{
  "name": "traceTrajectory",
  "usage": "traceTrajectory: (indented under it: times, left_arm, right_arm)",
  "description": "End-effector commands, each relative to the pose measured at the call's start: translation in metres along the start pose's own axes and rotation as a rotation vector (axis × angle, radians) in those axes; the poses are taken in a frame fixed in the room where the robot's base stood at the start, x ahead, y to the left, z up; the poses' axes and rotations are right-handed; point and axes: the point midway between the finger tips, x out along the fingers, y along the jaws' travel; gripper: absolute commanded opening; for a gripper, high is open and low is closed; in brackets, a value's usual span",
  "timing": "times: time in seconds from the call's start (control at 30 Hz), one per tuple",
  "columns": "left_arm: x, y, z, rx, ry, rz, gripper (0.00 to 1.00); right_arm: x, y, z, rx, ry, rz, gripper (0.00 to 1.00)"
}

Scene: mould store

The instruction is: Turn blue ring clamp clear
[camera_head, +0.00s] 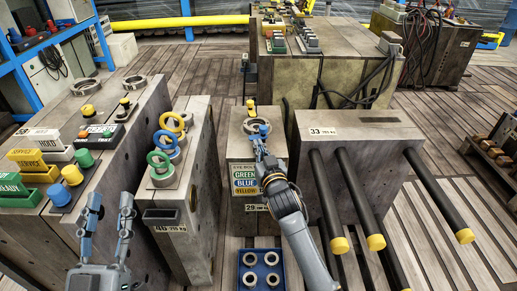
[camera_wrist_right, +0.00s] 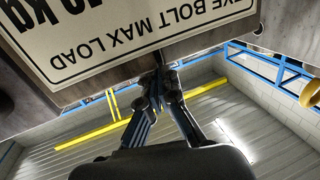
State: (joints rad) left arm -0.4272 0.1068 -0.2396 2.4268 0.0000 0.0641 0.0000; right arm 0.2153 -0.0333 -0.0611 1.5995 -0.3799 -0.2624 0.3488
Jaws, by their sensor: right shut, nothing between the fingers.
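A blue ring (camera_head: 166,144) stands upright on the narrow mould block (camera_head: 192,208), between a yellow ring (camera_head: 173,124) and a green ring (camera_head: 159,163). I take it for the blue ring clamp. My left gripper (camera_head: 108,206) is open and empty, in front of the left block and left of the rings. My right gripper (camera_head: 256,134) is shut and empty, over the labelled block to the right of the rings, near a metal ring on its top. In the right wrist view my right gripper (camera_wrist_right: 160,78) has its fingers together close to a label plate (camera_wrist_right: 110,35).
The labelled block carries a green, blue and yellow sign (camera_head: 244,180). A blue tray (camera_head: 261,270) with metal rings lies in front. Black rods with yellow caps (camera_head: 376,242) jut from the right block. Colored blocks and knobs (camera_head: 72,174) crowd the left block.

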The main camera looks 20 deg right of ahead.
Motion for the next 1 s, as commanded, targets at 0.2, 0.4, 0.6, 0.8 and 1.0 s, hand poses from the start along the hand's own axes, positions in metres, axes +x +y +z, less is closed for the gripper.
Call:
traceTrajectory:
  times: [0.2, 0.4, 0.6, 0.8, 1.0]
  left_arm:
    - [-0.001, 0.002, -0.012, -0.003, 0.069, 0.003, 0.4]
    - [0.0, 0.002, -0.013, -0.003, 0.074, 0.003, 0.4]
    - [0.001, 0.001, -0.009, -0.002, 0.041, 0.002, 0.4]
    - [0.0, -0.002, 0.011, 0.003, -0.067, -0.004, 0.4]
    - [-0.001, -0.002, 0.013, 0.003, -0.074, -0.004, 0.4]
  right_arm:
    - [0.007, 0.0, 0.0, 0.0, 0.0, 0.0, 0.0]
    - [0.008, 0.0, 0.0, 0.0, 0.0, 0.0, 0.0]
    - [0.011, -0.001, -0.002, 0.001, 0.0, 0.0, 0.0]
    - [0.018, -0.003, -0.002, 0.001, 0.001, 0.0, 0.0]
    - [0.018, -0.003, -0.001, 0.0, 0.001, 0.001, 0.0]
